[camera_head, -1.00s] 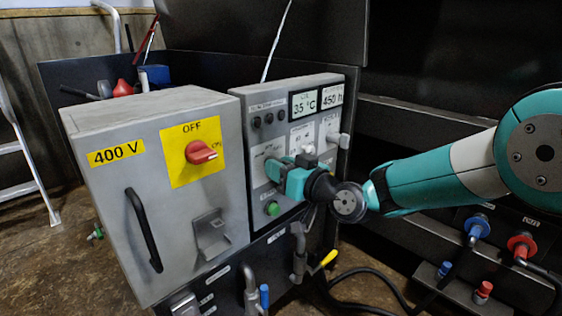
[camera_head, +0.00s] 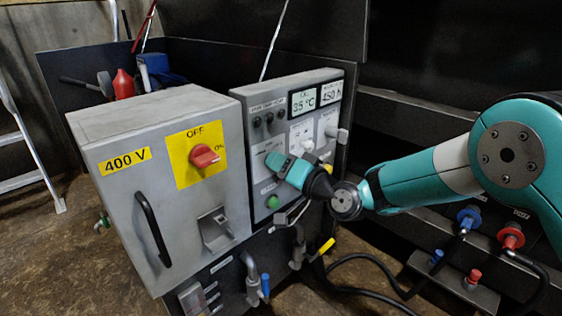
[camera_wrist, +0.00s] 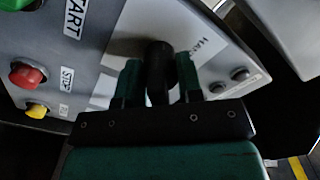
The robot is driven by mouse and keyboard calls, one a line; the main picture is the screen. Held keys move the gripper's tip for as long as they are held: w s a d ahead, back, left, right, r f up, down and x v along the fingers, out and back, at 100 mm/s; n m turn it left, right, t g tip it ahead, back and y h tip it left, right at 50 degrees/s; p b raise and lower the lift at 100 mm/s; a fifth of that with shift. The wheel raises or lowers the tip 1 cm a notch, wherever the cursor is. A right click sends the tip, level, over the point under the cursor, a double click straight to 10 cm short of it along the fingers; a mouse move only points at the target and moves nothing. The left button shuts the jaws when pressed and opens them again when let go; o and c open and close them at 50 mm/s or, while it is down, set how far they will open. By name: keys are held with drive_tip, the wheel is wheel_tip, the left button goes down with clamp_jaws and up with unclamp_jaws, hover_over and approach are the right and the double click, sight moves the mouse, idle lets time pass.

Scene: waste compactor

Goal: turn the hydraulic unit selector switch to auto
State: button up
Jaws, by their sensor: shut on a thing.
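The selector switch is a black knob (camera_wrist: 159,62) on a pale label plate on the grey panel, in the wrist view. A label beside it starts with "HAN"; the rest is hard to read. My gripper (camera_wrist: 161,84) has one green finger on each side of the knob and is shut on it. In the head view my gripper (camera_head: 283,168) is at the lower left of the grey control panel (camera_head: 262,98) and hides the switch. Which position the switch points to cannot be told.
A green button (camera_head: 272,201) sits below my gripper. In the wrist view a red button (camera_wrist: 27,75) and a yellow one (camera_wrist: 37,110) lie to the left. The 400 V cabinet (camera_head: 118,200) with a red OFF switch (camera_head: 203,156) stands left of the panel.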

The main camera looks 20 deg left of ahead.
idle(0.4)
drive_tip(key=o, duration=0.6)
drive_tip(key=shift+c, duration=0.2)
drive_tip(key=shift+d, duration=0.15)
drive_tip(key=b+v, duration=0.1)
drive_tip(key=v, duration=1.6)
drive_tip(key=shift+s, duration=0.1)
